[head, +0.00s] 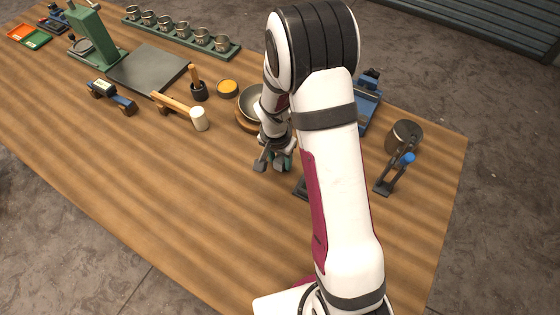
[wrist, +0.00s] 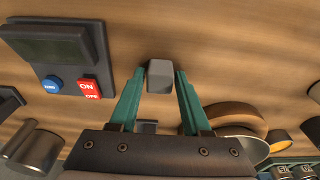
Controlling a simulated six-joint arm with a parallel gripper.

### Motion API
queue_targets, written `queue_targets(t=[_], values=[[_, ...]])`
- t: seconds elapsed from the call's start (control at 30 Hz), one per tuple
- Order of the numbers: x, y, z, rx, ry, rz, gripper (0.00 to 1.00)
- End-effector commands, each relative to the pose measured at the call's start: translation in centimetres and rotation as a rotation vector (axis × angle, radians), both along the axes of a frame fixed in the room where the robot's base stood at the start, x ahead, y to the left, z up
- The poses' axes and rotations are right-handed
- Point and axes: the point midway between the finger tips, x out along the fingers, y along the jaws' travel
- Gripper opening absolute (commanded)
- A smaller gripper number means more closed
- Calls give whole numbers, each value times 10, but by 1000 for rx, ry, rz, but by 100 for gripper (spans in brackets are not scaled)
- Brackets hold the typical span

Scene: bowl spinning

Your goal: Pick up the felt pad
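The felt pad appears to be the small grey block (wrist: 160,76) at the top middle of the wrist view. My gripper (wrist: 161,72) has its two teal fingers on either side of this block, with narrow gaps seeming to show between fingers and block. Whether they touch it is hard to tell. In the head view my gripper (head: 272,164) is low over the table, in front of the bowl (head: 249,104) on its wooden ring. I cannot make out the pad apart from the fingers there.
A dark control box (wrist: 60,50) with blue and red buttons lies left of the fingers in the wrist view. A metal cylinder (wrist: 36,150) is at lower left. The wooden ring (wrist: 238,115) is close on the right. A mallet (head: 199,119) lies left; the front table is clear.

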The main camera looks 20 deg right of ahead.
Motion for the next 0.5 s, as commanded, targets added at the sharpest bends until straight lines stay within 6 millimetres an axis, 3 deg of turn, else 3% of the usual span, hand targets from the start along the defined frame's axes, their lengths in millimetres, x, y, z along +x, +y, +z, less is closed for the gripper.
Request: queue_targets(t=[0.03,0.23,0.5], values=[[0,0,0,0,0,0,36],[0,0,0,0,0,0,0],[0,0,0,0,0,0,0]])
